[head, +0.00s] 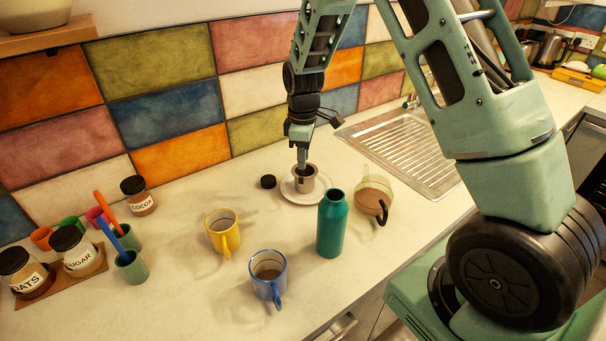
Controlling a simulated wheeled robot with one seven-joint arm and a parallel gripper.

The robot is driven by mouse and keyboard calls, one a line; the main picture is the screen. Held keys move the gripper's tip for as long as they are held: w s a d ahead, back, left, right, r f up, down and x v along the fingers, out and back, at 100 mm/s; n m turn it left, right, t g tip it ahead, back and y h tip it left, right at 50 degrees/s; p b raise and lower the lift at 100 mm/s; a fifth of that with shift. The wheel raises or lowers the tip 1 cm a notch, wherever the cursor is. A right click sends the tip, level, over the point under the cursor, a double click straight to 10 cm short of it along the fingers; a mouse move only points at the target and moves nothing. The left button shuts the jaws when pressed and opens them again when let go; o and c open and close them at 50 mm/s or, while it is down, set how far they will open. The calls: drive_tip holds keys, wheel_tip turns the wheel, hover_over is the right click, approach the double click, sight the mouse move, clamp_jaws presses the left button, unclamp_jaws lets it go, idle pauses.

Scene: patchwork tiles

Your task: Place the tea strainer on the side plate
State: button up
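The tea strainer appears to be the small grey-brown cup-shaped thing (310,181) in the head view, standing upright on the white side plate (301,200) near the back of the counter. My gripper (302,166) points straight down over it, with its fingertips at or just inside the strainer's rim. The fingers overlap in this view, so I cannot tell whether they are open or shut, or whether they touch the strainer. The strainer's underside and the middle of the plate are hidden.
A black lid (268,181) lies left of the plate. A teal bottle (332,226) and a glass pot (371,199) stand close in front and to the right. A yellow mug (222,235) and a blue mug (268,276) stand front left. A steel sink (405,155) is at right.

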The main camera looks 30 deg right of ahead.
wheel_tip(320, 180, up, 5)
drive_tip(key=b, duration=0.1)
drive_tip(key=s+a+r+y, duration=0.1)
drive_tip(key=s+a+r, duration=0.2)
drive_tip(key=s+a, duration=0.5)
drive_tip(key=s+a+r, duration=0.2)
drive_tip(key=s+a, duration=0.5)
drive_tip(key=a, duration=0.3)
drive_tip(key=s+a+m, duration=0.1)
drive_tip(key=s+a, duration=0.3)
drive_tip(key=s, duration=1.2)
drive_tip(key=shift+r+m, duration=0.15)
drive_tip(key=shift+m, duration=0.15)
drive_tip(key=shift+a, duration=0.1)
wheel_tip(320, 180, down, 4)
drive_tip(key=b, duration=0.4)
drive_tip(key=shift+f+b, duration=0.25)
drive_tip(key=shift+b, duration=0.15)
